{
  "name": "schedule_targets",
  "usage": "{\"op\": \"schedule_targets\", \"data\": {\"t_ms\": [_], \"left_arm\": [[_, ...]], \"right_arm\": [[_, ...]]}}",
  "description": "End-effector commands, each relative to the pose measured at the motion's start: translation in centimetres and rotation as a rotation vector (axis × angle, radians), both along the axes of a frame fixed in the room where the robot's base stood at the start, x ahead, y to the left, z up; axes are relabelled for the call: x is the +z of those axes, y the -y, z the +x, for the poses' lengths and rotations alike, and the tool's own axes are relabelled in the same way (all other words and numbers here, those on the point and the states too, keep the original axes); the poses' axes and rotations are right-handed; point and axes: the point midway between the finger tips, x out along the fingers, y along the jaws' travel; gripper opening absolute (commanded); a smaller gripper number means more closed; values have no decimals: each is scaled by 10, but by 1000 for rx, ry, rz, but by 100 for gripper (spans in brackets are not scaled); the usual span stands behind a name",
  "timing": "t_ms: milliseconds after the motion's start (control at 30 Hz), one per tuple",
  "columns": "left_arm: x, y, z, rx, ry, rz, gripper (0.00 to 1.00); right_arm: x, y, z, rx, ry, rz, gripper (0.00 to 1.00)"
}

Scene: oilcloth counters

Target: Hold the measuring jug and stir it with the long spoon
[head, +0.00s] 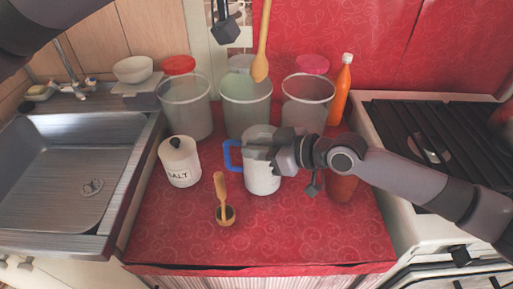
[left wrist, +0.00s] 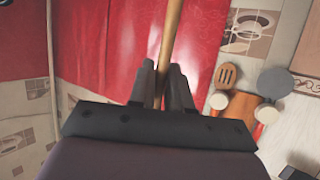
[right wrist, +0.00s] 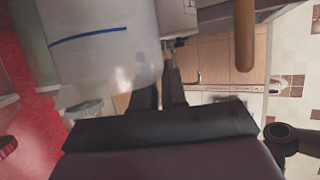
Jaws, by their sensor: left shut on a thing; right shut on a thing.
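The white measuring jug (head: 262,180) with a blue handle (head: 232,155) is upright over the middle of the red counter. My right gripper (head: 270,149) is shut on its right side wall. The jug's pale wall with a blue line also shows in the right wrist view (right wrist: 100,52). The long wooden spoon (head: 262,50) hangs bowl down, above and behind the jug and apart from it. My left gripper (left wrist: 162,88) is shut on the spoon's handle (left wrist: 170,40) in the left wrist view; its fingers are outside the head view. The jug's inside is mostly hidden.
Several clear canisters (head: 246,105) and an orange bottle (head: 341,90) stand behind. A sink (head: 70,170) is left, a stove (head: 430,130) right. The front counter is clear.

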Motion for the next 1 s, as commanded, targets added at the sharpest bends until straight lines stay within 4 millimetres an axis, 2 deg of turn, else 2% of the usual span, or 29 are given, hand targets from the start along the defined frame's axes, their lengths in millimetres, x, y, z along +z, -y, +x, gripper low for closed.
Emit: {"op": "schedule_targets", "data": {"t_ms": [33, 467, 500, 567, 1000], "left_arm": [[0, 0, 0, 0, 0, 0, 0], [0, 0, 0, 0, 0, 0, 0], [0, 0, 0, 0, 0, 0, 0], [0, 0, 0, 0, 0, 0, 0], [0, 0, 0, 0, 0, 0, 0]], "right_arm": [[-6, 1, -1, 0, -8, -9, 0], [-7, 1, -1, 0, -11, -11, 0], [-7, 2, -1, 0, -11, -11, 25], [-7, 2, -1, -1, -11, -11, 42], [-2, 2, -1, 0, -4, -5, 42]]}}
